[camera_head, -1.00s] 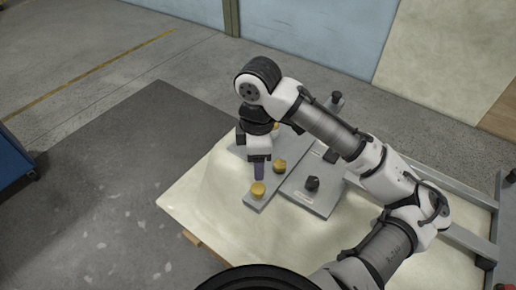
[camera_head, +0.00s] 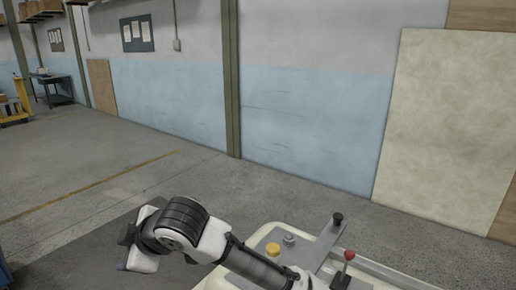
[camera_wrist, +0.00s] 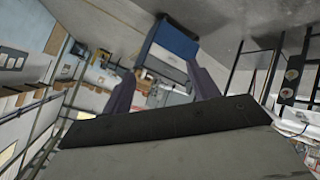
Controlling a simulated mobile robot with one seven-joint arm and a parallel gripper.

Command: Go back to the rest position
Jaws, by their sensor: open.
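My gripper (camera_wrist: 160,82) shows in the wrist view as two purple fingers spread apart, with nothing between them but the distant room. In the head view my arm reaches along the bottom to the left. My gripper's purple tip (camera_head: 121,267) shows there at the lower left, off to the left of the bathtub shell and clear of it. The cream bathtub shell (camera_head: 262,236) is at the bottom, partly hidden by my arm. On it are a yellow knob (camera_head: 273,248), a grey knob (camera_head: 289,239) and a red-tipped lever (camera_head: 348,256).
A black knob (camera_head: 337,218) stands at the shell's far side, near a grey rail (camera_head: 385,267). A blue-and-white wall with a green post (camera_head: 232,80) lies behind. The concrete floor (camera_head: 110,155) at left is clear. A blue cabinet (camera_wrist: 172,42) shows in the wrist view.

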